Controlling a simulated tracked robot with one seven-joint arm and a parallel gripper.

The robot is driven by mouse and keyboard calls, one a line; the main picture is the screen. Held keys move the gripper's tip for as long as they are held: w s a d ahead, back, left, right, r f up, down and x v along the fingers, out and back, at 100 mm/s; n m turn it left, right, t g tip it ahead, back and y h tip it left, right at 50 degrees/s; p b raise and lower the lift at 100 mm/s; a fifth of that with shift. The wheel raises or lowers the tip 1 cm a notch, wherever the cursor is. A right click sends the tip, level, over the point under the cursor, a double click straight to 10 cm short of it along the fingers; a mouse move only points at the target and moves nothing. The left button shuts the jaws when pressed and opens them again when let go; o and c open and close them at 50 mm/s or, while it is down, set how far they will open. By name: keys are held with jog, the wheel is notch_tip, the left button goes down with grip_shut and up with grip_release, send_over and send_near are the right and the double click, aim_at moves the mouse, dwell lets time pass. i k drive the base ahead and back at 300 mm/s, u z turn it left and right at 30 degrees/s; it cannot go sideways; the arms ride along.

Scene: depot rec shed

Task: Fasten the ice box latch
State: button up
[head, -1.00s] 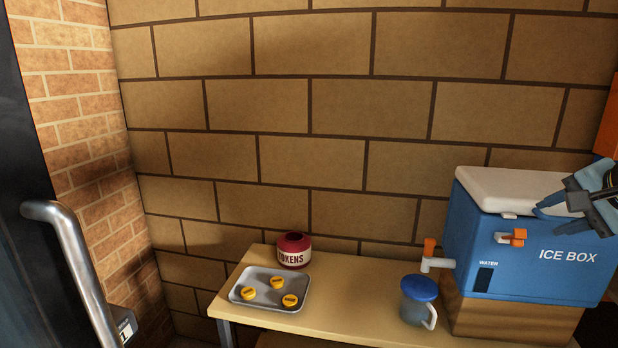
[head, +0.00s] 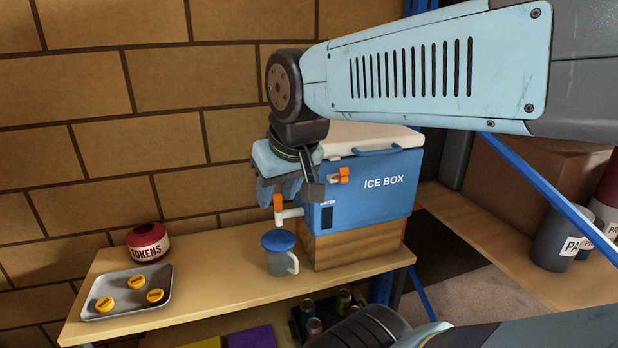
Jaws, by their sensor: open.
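The blue ice box (head: 375,205) with a white lid (head: 365,136) stands on a wooden block (head: 350,245) at the right of the bench. The lid looks down on the box. An orange latch (head: 340,175) sits on the upper front, left of the words ICE BOX. My gripper (head: 297,192) is open and empty, pointing down in front of the box's left part, just left of the latch. It hides the box's left upper corner and part of the latch's left side. I cannot tell whether it touches the latch.
An orange-handled tap (head: 286,211) juts from the box's left side, close below my gripper. A blue-lidded jug (head: 280,254) stands under it. A grey tray (head: 128,292) with yellow tokens and a red TOKENS pot (head: 147,242) are at left. Shelves with dark tubs (head: 557,242) are at right.

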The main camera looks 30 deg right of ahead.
aim_at(342, 176)
jog(key=z, duration=0.15)
jog(key=k, duration=1.4)
jog(key=z, duration=0.45)
jog(key=i, duration=0.45)
jog(key=u, duration=0.1)
